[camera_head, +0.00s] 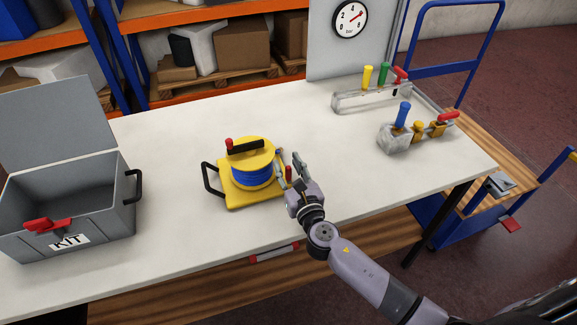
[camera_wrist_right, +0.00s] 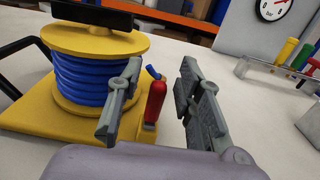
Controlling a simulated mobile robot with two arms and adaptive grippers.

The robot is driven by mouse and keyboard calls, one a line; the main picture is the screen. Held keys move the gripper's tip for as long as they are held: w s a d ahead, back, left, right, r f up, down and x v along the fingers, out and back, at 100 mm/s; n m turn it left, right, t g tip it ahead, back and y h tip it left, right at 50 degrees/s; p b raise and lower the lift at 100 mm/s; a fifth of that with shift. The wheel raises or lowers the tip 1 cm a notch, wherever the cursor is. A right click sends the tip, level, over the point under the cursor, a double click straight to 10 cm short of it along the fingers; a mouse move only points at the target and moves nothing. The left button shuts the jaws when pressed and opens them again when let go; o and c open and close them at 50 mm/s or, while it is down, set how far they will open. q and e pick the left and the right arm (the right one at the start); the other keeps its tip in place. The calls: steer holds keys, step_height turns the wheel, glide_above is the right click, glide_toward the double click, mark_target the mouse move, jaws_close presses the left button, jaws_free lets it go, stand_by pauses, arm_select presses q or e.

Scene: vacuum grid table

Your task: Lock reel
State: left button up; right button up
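The reel (camera_head: 246,146) is a yellow drum wound with blue hose (camera_head: 226,175) on a yellow base, standing on the white table. It has a red knob (camera_head: 229,142) and black bar on top. A small upright red lever (camera_wrist_right: 156,102) rises from the base on the reel's right side. My right gripper (camera_head: 289,158) is beside the reel's right side, fingers pointing away from me. In the right wrist view it is open (camera_wrist_right: 160,72), with the red lever showing between the fingers; contact cannot be told. My left gripper is not in view.
An open grey KIT box (camera_head: 78,217) with a red latch (camera_head: 47,224) stands at the left. A rack with colored handles (camera_head: 365,98) and a grey block with a blue handle (camera_head: 396,137) stand at the right. A gauge (camera_head: 350,20) is behind. The table's front middle is clear.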

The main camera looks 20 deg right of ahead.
steer(key=shift+c, duration=0.2)
jaws_close()
steer(key=shift+d+f, duration=0.1)
stand_by(0.4)
steer(key=m+b, duration=0.1)
steer(key=d+m, duration=0.1)
steer(key=m, duration=0.1)
steer(key=d+m+b, duration=0.1)
steer(key=m, duration=0.1)
steer(key=shift+d+f+b, duration=0.15)
steer(key=shift+f+b, duration=0.2)
steer(key=shift+d+f+m+b, duration=0.25)
steer(key=shift+m+b, duration=0.1)
steer(key=shift+m, duration=0.5)
steer(key=shift+d+f+m+b, duration=0.1)
steer(key=shift+d+m+b, duration=0.25)
steer(key=shift+m, duration=0.55)
steer(key=shift+d+f+m+b, duration=0.2)
steer(key=shift+m+b, duration=0.15)
steer(key=shift+m, duration=0.5)
steer(key=shift+o, duration=0.2)
jaws_free()
